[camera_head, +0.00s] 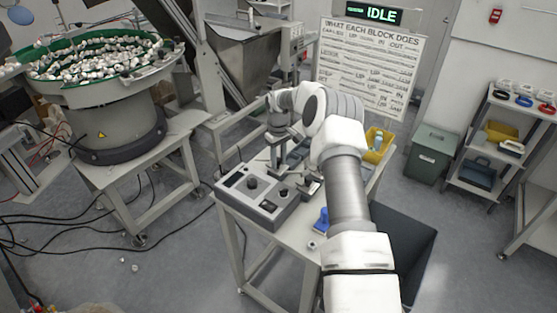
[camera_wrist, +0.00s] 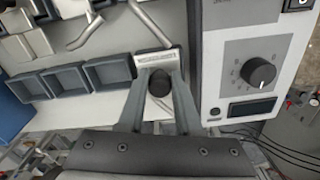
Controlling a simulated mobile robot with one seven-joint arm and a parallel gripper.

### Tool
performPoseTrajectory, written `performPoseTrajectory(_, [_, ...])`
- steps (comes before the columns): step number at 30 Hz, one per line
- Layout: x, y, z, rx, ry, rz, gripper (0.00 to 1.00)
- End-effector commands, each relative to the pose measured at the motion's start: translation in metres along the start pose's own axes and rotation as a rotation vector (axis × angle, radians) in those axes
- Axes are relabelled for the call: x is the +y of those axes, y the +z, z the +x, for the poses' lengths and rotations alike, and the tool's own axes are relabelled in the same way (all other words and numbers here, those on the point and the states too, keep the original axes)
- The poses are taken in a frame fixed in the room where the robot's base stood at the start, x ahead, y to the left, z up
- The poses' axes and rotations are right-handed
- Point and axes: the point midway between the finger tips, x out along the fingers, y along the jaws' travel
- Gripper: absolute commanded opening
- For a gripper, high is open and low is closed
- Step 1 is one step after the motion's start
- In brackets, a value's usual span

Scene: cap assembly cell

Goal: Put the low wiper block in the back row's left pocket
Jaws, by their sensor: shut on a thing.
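In the wrist view my gripper (camera_wrist: 158,78) is shut on a small block (camera_wrist: 150,60) with a pale, ribbed edge and dark sides, which I take for the low wiper block. A dark round knob (camera_wrist: 158,84) shows between the fingers. The block is at the right end of a row of dark grey square pockets, beside an empty pocket (camera_wrist: 108,71). Two more empty pockets (camera_wrist: 66,80) (camera_wrist: 30,87) lie further left. I cannot tell whether the block is above a pocket or in one. In the head view my gripper (camera_head: 285,155) is small and partly hidden by my arm.
A control box (camera_head: 261,193) with knobs stands close to the gripper; it also shows at right in the wrist view (camera_wrist: 230,90). Bent metal rods (camera_wrist: 150,25) and pale blocks (camera_wrist: 38,42) lie beyond the pockets. A blue item (camera_head: 321,221) and a yellow bin (camera_head: 376,148) are nearby.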

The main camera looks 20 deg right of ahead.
Motion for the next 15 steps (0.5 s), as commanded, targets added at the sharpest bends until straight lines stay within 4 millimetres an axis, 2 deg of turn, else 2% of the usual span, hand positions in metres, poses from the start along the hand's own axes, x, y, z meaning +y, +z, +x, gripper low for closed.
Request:
performPoseTrajectory(14, [0.000,0.000,0.012,0.001,0.001,0.000,0.00])
performPoseTrajectory(15, [0.000,-0.001,0.011,0.001,0.001,0.000,0.39])
